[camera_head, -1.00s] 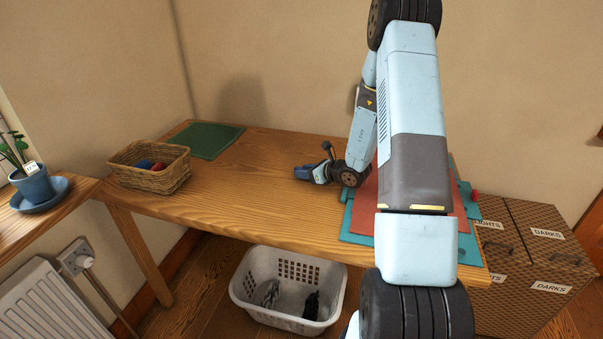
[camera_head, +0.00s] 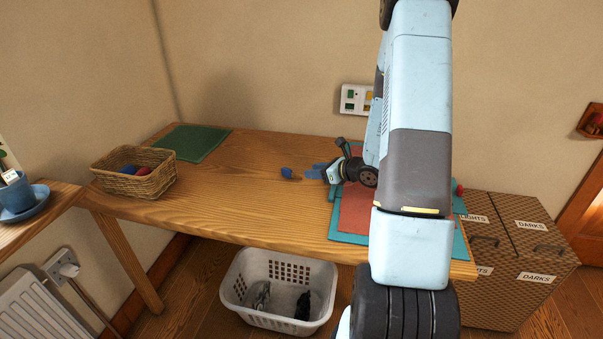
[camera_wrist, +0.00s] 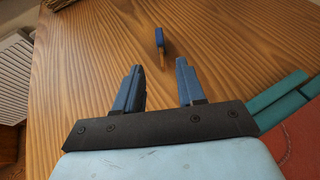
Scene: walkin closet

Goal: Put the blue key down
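The blue key (camera_head: 287,173) lies on the bare wood of the table (camera_head: 240,200), left of my gripper. In the wrist view the blue key (camera_wrist: 159,42) lies beyond my fingertips, its blue head away from me and a brass-coloured end towards me. My gripper (camera_head: 312,171) is just above or at the table top, pointing left. In the wrist view my gripper (camera_wrist: 158,72) has its two blue fingers spread wide with nothing between them. The key is apart from both fingers.
A wicker basket (camera_head: 150,186) with blue and red items and a green mat (camera_head: 193,143) are at the table's left. Teal and red mats (camera_head: 352,212) lie under my arm. A white laundry basket (camera_head: 278,318) stands below. Bare wood surrounds the key.

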